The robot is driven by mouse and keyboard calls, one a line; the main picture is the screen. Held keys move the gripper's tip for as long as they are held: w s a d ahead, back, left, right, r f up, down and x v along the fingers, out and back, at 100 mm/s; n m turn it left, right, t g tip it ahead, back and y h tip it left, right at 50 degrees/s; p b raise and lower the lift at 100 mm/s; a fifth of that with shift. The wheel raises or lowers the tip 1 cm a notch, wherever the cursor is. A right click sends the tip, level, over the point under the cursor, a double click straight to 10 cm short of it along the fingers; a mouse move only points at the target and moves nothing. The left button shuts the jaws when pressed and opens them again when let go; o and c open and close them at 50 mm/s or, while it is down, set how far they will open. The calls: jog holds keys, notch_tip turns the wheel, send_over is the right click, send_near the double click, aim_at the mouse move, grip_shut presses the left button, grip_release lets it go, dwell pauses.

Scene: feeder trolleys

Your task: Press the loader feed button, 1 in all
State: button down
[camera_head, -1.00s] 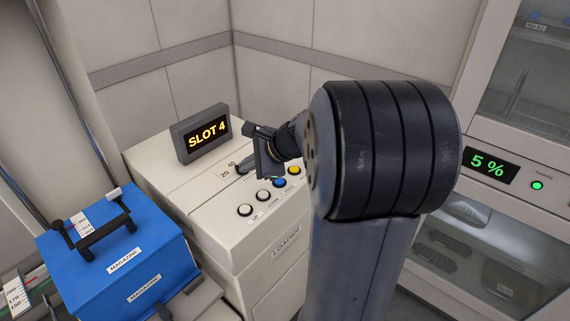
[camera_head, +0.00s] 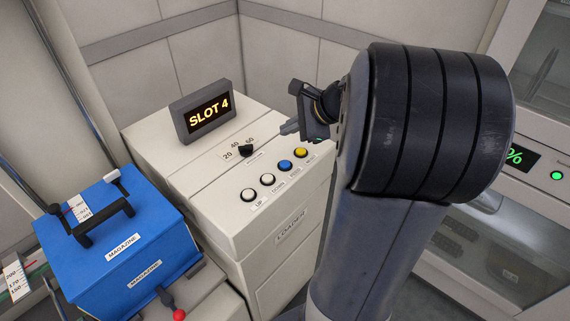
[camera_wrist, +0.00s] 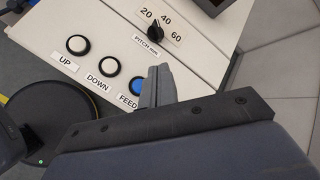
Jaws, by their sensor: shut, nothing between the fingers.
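The loader (camera_head: 215,215) is a cream cabinet with a row of buttons on its sloped top. The blue button (camera_head: 285,166) also shows in the wrist view (camera_wrist: 137,87), where the label below it reads FEED and my finger partly covers its right side. To its left are two white buttons, UP (camera_head: 249,195) and DOWN (camera_head: 267,180); a yellow button (camera_head: 300,153) is to its right. My gripper (camera_head: 288,128) is shut and empty, above and behind the button row in the head view. In the wrist view its fingers (camera_wrist: 158,86) appear beside the blue button; contact cannot be told.
A display reading SLOT 4 (camera_head: 208,112) stands at the back of the loader. A black pitch knob (camera_head: 246,151) sits behind the buttons. A blue magazine (camera_head: 120,240) with a black handle stands at left. A glass-fronted cabinet (camera_head: 540,175) is at right.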

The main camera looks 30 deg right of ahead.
aim_at(289, 165)
notch_tip(289, 165, down, 8)
jog(key=b, duration=0.6)
jog(key=shift+f, duration=0.1)
jog(key=shift+b, duration=0.3)
dwell(1.4)
jog(key=shift+f, duration=0.4)
